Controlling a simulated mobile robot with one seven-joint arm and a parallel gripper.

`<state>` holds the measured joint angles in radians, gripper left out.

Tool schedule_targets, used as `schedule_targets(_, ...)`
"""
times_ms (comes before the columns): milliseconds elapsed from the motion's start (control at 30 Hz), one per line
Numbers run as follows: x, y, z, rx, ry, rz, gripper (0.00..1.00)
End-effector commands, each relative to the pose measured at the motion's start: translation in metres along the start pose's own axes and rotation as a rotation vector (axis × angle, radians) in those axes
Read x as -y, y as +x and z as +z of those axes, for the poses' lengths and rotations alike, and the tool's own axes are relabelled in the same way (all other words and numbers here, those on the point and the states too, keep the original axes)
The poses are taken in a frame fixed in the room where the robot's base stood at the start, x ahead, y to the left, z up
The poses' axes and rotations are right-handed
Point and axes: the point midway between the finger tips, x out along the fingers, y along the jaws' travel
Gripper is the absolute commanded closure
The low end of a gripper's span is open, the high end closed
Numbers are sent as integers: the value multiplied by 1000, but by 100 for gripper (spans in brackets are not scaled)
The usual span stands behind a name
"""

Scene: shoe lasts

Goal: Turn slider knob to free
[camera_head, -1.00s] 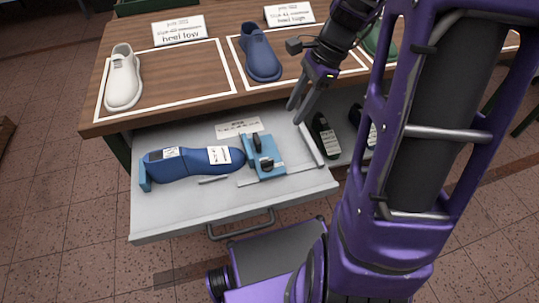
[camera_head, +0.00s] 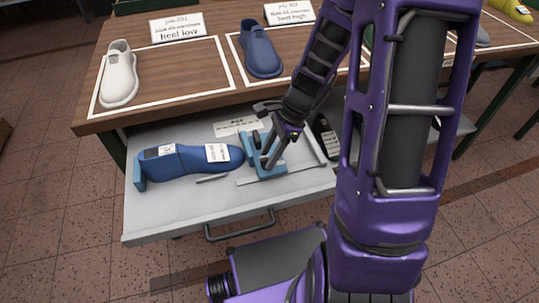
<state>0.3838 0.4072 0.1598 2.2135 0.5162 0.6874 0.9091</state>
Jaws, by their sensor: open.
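A light-blue slider block (camera_head: 250,158) stands in the open drawer, at the toe end of a blue shoe last (camera_head: 190,160). Its dark knob is largely hidden behind my gripper's fingers. My gripper (camera_head: 266,152) is open and points down at the slider block, with its fingers over the knob area. I cannot tell whether the fingers touch the knob. The last lies on its side with white labels on it, its left end against a blue end stop (camera_head: 139,172).
The drawer (camera_head: 210,205) is pulled out below a wooden table (camera_head: 190,75). A white shoe (camera_head: 119,75) and a blue shoe (camera_head: 260,52) stand on the table. A dark labelled object (camera_head: 325,136) lies right of the drawer's divider. A white card lies behind the slider.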

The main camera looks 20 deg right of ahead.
Motion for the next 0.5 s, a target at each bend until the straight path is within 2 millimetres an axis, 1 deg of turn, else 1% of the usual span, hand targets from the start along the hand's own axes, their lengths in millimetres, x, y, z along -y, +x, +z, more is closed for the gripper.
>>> schedule_targets(267, 0, 2, 0, 0, -1, 0, 55)
schedule_targets(300, 0, 2, 0, 0, -1, 0, 57)
schedule_targets(367, 0, 2, 0, 0, -1, 0, 68)
schedule_targets(500, 0, 2, 0, 0, -1, 0, 93)
